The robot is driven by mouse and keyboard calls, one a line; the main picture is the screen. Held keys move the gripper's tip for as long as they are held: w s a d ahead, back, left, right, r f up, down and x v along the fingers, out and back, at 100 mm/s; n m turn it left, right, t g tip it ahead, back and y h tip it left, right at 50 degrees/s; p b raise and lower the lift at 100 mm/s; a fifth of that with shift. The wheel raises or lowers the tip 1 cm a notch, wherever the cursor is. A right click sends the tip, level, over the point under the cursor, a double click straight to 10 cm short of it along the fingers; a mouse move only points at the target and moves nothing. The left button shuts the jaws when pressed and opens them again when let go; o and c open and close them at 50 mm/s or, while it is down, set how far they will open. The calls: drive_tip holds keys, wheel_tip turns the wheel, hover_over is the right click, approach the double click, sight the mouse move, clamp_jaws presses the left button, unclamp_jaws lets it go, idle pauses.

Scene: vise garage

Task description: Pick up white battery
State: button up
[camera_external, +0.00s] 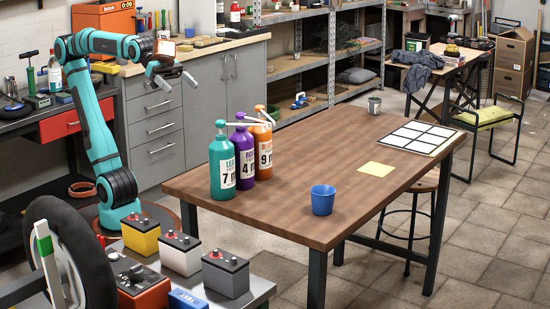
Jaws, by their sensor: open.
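The white battery (180,254) has a dark top with red terminal caps and stands upright on a low grey bench at the bottom of the view. A yellow battery (141,236) stands to its left and a grey battery (225,273) to its right. My gripper (176,82) is open and empty. It is raised well above the batteries, in front of the grey cabinets, apart from everything on the bench.
An orange-red battery (143,288) and a blue box (188,299) sit in front. A large tyre (95,265) stands at the left. The wooden table (290,215) beyond holds several bottles and a blue cup (322,200). Space above the batteries is clear.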

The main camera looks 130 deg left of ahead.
drive_tip(key=w+d+f+g, duration=0.2)
drive_tip(key=w+d+g, duration=0.3)
drive_tip(key=w, duration=0.5)
drive_tip(key=g+y, duration=0.1)
drive_tip(key=g, duration=0.7)
hover_over(179, 239)
wheel_tip(179, 239, down, 16)
wheel_tip(179, 239, down, 16)
drive_tip(key=shift+f, duration=0.25)
drive_tip(key=shift+c, duration=0.3)
drive_tip(key=shift+w+r, duration=0.1)
drive_tip(key=c, duration=1.8)
